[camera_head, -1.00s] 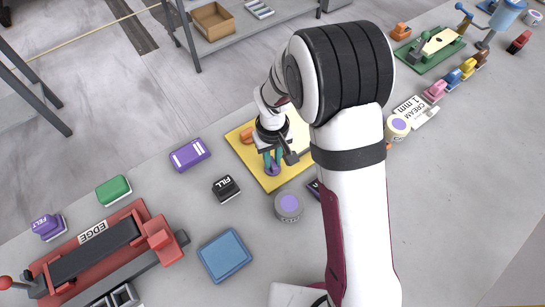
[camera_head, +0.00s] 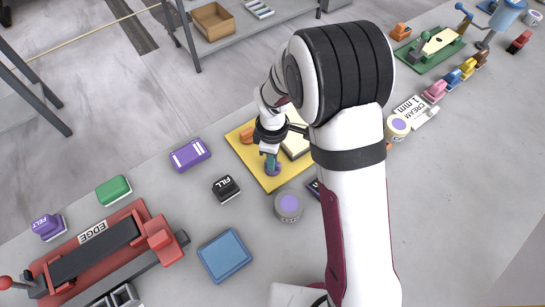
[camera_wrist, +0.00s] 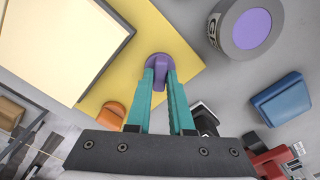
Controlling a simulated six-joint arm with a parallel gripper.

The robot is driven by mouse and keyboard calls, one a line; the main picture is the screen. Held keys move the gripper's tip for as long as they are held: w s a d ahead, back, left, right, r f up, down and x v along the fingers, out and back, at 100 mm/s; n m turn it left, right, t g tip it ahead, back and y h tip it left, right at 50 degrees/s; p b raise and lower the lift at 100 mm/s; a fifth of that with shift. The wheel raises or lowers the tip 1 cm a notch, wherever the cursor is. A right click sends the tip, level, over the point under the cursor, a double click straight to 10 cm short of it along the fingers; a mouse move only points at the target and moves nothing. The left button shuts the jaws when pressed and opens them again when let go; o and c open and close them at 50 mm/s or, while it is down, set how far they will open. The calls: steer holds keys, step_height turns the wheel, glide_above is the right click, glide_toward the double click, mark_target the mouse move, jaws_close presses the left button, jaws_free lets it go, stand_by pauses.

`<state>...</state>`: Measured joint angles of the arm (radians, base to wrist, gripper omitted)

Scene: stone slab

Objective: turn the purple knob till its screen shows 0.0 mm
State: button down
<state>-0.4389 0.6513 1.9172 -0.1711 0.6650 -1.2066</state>
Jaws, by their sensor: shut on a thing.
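The purple knob (camera_wrist: 161,60) sits at a corner of the yellow board (camera_wrist: 183,28). It also shows in the head view (camera_head: 274,170), partly covered by my gripper. My gripper (camera_wrist: 161,70) has its teal fingers shut on the purple knob, with the tips at its near side in the wrist view. The gripper shows in the head view (camera_head: 270,160), reaching down at the board. The knob's screen cannot be made out in either view, so its reading is hidden.
An orange knob (camera_wrist: 112,114) and a cream panel (camera_wrist: 65,40) are on the board. A round tin with a purple lid (camera_head: 288,204), a black FILL block (camera_head: 226,188) and a blue pad (camera_head: 225,255) stand nearby. Bare slab lies between them.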

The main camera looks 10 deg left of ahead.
steer(key=shift+n, duration=1.9)
steer(key=c, duration=0.8)
jaws_free()
step_height(320, 180, up, 16)
